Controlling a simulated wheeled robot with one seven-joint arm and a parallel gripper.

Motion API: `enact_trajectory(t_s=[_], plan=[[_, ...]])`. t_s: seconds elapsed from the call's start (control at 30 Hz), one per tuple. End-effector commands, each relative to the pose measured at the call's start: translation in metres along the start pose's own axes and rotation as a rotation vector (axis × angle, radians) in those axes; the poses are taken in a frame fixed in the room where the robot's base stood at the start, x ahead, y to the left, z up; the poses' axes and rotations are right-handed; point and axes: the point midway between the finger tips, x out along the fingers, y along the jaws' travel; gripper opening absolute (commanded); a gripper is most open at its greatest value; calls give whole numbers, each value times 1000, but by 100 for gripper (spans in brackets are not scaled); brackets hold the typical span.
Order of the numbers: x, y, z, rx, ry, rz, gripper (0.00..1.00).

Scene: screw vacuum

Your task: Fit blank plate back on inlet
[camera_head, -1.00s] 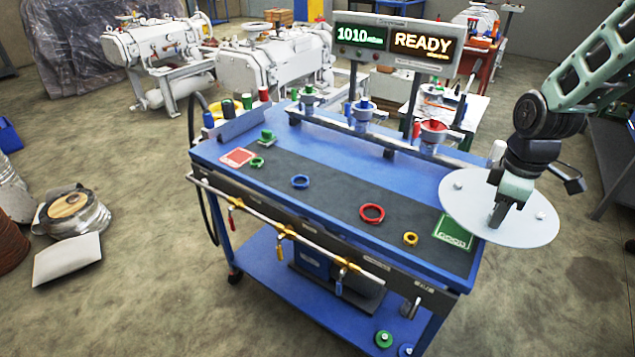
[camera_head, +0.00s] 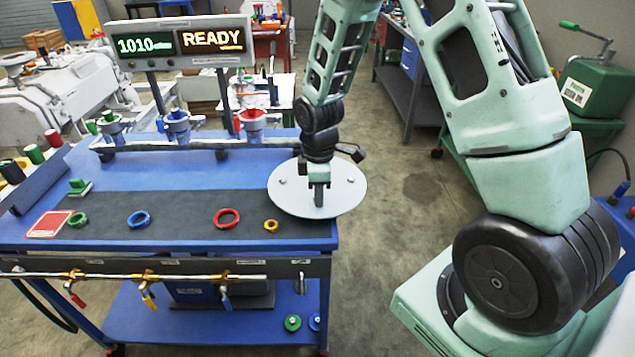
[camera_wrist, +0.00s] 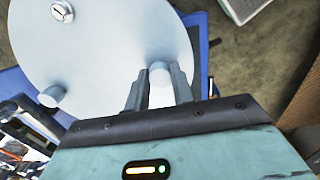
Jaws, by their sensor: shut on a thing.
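The blank plate is a pale grey, round, flat disc (camera_head: 345,195) with a few short pegs on its face. It appears nearly level above the right end of the blue bench and hides that end. My gripper (camera_head: 318,203) stands over the plate, pointing down. In the wrist view, my gripper (camera_wrist: 160,80) is shut on one pale peg of the plate (camera_wrist: 100,55); another peg and a slotted screw head show on the disc. I cannot tell which thing in view is the inlet.
The blue bench (camera_head: 190,172) bears coloured rings, including a red ring (camera_head: 226,218) and a blue ring (camera_head: 140,219). A row of valves (camera_head: 177,125) and a display reading 1010 and READY (camera_head: 185,42) stand behind. Open floor (camera_head: 400,180) lies right of the bench.

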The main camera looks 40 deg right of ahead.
Motion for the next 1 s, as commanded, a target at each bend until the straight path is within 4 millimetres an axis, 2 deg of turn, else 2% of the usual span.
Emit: enact_trajectory(t_s=[0.2, 0.3, 0.73, 0.77, 0.8, 1.0], plan=[[27, 0, 0, -2, 0, 1, 0], [34, 0, -1, -2, 1, 2, 0], [39, 1, 0, -1, 2, 4, 0], [39, -1, 0, 0, 0, 0, 32], [39, -1, 0, 0, 0, 0, 43], [39, -1, 0, 0, -1, 0, 46]])
